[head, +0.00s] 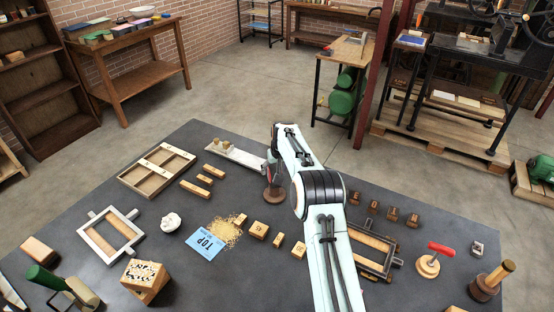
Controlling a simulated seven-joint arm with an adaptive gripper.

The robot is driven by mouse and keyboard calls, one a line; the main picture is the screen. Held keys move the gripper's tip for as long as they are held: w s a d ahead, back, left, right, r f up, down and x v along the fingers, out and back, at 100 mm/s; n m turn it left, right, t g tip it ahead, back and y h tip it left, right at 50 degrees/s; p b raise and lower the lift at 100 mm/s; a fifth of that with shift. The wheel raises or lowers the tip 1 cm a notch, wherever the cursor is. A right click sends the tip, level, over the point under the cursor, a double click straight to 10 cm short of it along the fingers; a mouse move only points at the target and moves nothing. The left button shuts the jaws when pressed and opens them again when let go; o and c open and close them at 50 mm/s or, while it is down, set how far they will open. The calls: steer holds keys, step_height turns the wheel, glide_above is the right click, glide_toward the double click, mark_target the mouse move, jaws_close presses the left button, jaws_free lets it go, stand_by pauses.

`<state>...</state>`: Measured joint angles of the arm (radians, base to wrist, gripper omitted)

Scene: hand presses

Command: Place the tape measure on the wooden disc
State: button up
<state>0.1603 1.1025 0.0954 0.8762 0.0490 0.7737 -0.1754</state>
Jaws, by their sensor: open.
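My gripper (271,174) is at the far side of the dark table, pointing down over a round brown wooden piece (274,195). It looks open, but its fingers are small and partly behind my arm. I cannot tell whether they touch anything. The brown piece could be the wooden disc; its top is partly hidden.
Several wooden blocks (259,228), a blue card (205,244) and a white lump (172,221) lie left of my arm. A divided wooden tray (157,169) is at the far left. A dark frame (372,250) lies right of my arm, near small brown blocks (392,214).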

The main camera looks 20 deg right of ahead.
steer(key=s+a+r+g, duration=0.1)
steer(key=s+a+r, duration=0.2)
steer(key=s+r, duration=1.1)
steer(key=s+a+g, duration=0.1)
steer(key=s+a, duration=0.1)
steer(key=s, duration=1.5)
steer(key=s+a+n+g, duration=0.1)
steer(key=s+a+g, duration=0.1)
steer(key=s, duration=1.4)
steer(key=shift+s+a+f+g+y, duration=0.15)
steer(key=shift+s+a+g+y, duration=0.2)
steer(key=shift+a, duration=0.3)
